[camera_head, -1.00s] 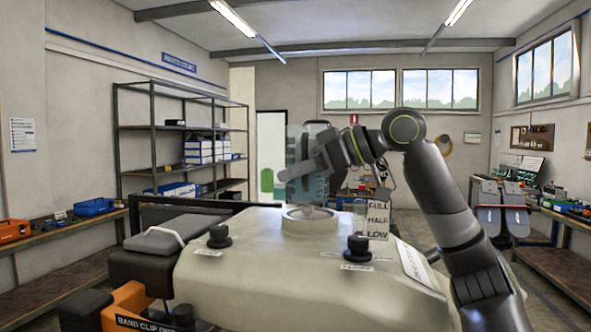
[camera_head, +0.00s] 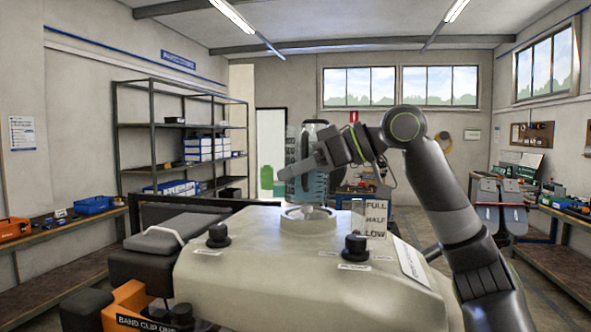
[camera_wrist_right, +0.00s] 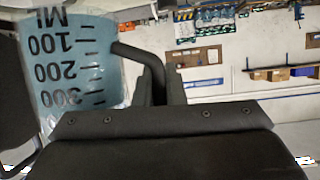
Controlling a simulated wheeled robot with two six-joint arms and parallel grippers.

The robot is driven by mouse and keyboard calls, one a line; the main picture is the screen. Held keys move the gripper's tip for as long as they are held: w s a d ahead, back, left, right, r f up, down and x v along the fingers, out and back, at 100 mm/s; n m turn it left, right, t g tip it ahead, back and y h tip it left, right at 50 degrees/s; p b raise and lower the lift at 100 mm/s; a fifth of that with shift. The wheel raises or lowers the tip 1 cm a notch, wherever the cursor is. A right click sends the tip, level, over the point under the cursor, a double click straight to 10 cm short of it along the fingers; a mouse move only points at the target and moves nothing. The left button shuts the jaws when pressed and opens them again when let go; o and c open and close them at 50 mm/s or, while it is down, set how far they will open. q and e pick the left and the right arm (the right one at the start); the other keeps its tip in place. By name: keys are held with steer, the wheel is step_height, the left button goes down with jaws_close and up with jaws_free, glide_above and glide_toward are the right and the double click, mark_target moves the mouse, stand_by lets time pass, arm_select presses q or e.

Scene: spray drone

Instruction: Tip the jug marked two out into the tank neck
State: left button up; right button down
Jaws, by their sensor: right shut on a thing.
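The clear bluish jug (camera_head: 316,188) is over the tank neck (camera_head: 309,220), the pale round collar on top of the drone's cream tank (camera_head: 270,265). My right gripper (camera_head: 300,165) is shut on the jug's dark handle and partly covers the jug. In the right wrist view the jug (camera_wrist_right: 75,65) shows its ML scale upside down, with the handle (camera_wrist_right: 150,65) between my fingers (camera_wrist_right: 163,88). I cannot see a number two on it, nor tell whether liquid is leaving it. My left gripper is out of view.
Two black knobs (camera_head: 218,236) (camera_head: 355,247) stand on the tank top. A clear FULL/HALF/LOW gauge (camera_head: 376,218) is right of the neck. An orange band clip (camera_head: 130,300) is at the lower left. Benches and shelves (camera_head: 180,140) stand farther off.

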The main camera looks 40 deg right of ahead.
mark_target(291, 136)
steer(key=shift+s+a+r+m+g+y+p, duration=0.65)
steer(key=shift+r+m+g+y+p, duration=0.95)
steer(key=shift+r+m+p, duration=2)
steer(key=shift+w+d+f+m+g+y+p, duration=0.4)
steer(key=shift+w+d+m+y+p, duration=0.3)
steer(key=shift+p, duration=0.2)
steer(key=shift+w+d+f+m+g+y+p, duration=0.25)
steer(key=shift+w+d+f+m+y+p, duration=0.25)
steer(key=shift+w+d+m+p, duration=0.3)
steer(key=shift+w+d+f+m+g+y+p, duration=0.35)
steer(key=shift+w+d+m+y+p, duration=0.3)
steer(key=shift+p, duration=0.3)
steer(key=shift+w+d+r+m+y, duration=0.35)
steer(key=shift+w+d+r+m, duration=0.1)
steer(key=shift+w+d+m, duration=0.1)
steer(key=shift+r, duration=0.2)
stand_by(0.3)
